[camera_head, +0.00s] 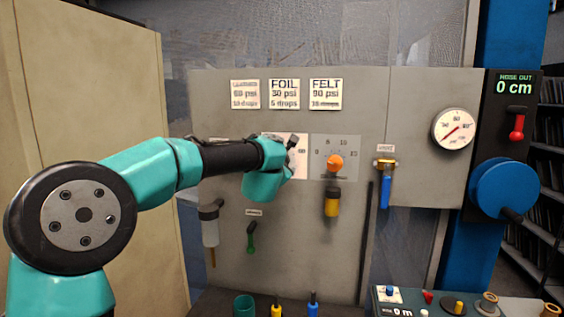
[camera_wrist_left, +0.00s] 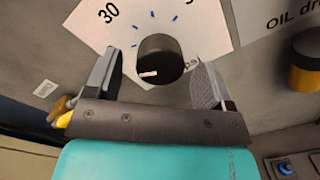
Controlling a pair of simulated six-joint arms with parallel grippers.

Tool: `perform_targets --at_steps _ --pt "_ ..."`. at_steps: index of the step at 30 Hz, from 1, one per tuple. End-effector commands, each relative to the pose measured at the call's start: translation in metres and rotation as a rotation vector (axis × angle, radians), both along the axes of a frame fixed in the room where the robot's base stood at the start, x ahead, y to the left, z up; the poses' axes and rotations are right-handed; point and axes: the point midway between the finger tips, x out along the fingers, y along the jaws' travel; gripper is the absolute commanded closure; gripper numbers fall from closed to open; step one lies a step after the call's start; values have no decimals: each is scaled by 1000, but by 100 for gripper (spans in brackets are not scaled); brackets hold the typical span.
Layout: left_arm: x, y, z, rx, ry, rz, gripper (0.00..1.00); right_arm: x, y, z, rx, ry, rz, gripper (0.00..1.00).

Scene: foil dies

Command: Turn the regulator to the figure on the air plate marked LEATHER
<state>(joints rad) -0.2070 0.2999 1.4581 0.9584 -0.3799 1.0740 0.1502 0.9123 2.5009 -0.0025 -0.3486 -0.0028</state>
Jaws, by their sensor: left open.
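The regulator is a black round knob (camera_wrist_left: 160,57) on a white dial plate (camera_wrist_left: 95,22) in the left wrist view. The figure 30 shows at the dial's upper left, and the knob's white mark points to the lower left. My left gripper (camera_wrist_left: 158,64) is open, with one finger on each side of the knob and gaps showing. In the head view my left gripper (camera_head: 285,163) covers the knob and part of its dial (camera_head: 301,148). The leftmost air plate (camera_head: 245,94) has a faint heading and appears to read 60 psi.
The FOIL plate (camera_head: 284,94) and FELT plate (camera_head: 326,94) hang beside it. Right of the dial are an orange knob (camera_head: 335,162), a blue-handled valve (camera_head: 385,185) and a round gauge (camera_head: 454,129) with a red needle. A green lever (camera_head: 251,237) sits below my gripper.

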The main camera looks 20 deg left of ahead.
Motion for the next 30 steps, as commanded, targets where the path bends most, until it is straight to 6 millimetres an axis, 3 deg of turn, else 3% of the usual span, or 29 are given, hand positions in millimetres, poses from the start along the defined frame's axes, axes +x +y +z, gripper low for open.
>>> perform_targets --at_steps 6,17,30 --pt "21 2 0 0 -1 1 24 0 0 0 0 0 0 100" --pt "25 3 0 1 -1 -1 24 0 0 0 0 0 0 100" --pt "25 2 0 0 -1 -1 66 0 0 0 0 0 0 100"
